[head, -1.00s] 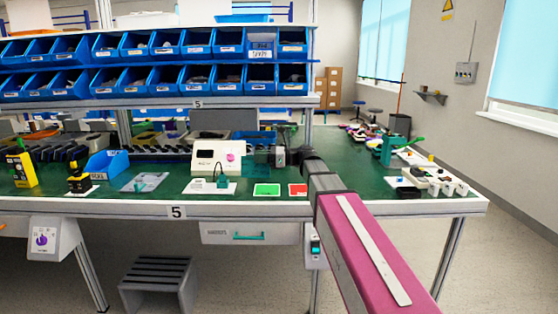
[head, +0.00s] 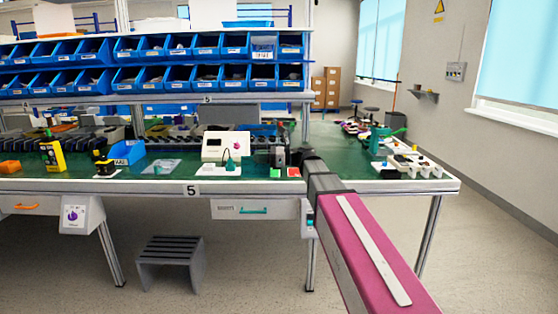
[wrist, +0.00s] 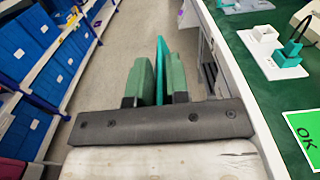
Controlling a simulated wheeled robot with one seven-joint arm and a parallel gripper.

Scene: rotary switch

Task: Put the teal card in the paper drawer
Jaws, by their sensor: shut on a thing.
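The teal card (wrist: 163,68) stands on edge between the two green fingers of my gripper (wrist: 158,80) in the wrist view. The fingers are shut on it, and its far end sticks out past them. In the head view my gripper (head: 278,157) shows at the end of my arm, with the bench behind it; the card is hard to make out there. A grey drawer with a teal handle (head: 253,211) hangs under the bench top and looks shut. Its label is too small to read, so I cannot tell that it is the paper drawer.
The bench edge (wrist: 222,60) runs close to the right of my gripper, with open floor below. Another drawer with an orange handle (head: 25,207) is at the far left. A grey step stool (head: 170,258) stands on the floor. A green OK card (wrist: 305,135) lies on the bench.

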